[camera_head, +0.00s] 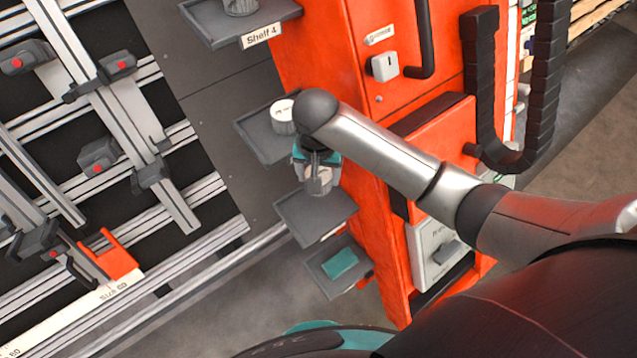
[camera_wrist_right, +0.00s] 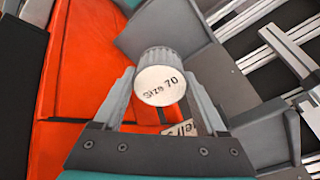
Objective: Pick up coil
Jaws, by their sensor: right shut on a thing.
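A grey ribbed coil with a pale end face marked "Size 70" (camera_wrist_right: 160,84) sits between the two fingers of my right gripper (camera_wrist_right: 163,92). The fingers are shut on its sides. In the head view my right gripper (camera_head: 318,172) holds the coil (camera_head: 318,183) just above a grey shelf tray (camera_head: 315,213) on the orange cabinet. I cannot tell whether the coil touches the tray. Another coil (camera_head: 283,112) stands on the tray above, and one more (camera_head: 240,5) on Shelf 4. My left gripper is not in view.
The orange cabinet (camera_head: 355,85) is right beside my right gripper. The lowest tray (camera_head: 328,288) holds a teal block (camera_head: 340,262). A rack of metal rails (camera_head: 130,110) with clamps stands at the left, with an orange piece (camera_head: 112,255) near a "Size 60" label.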

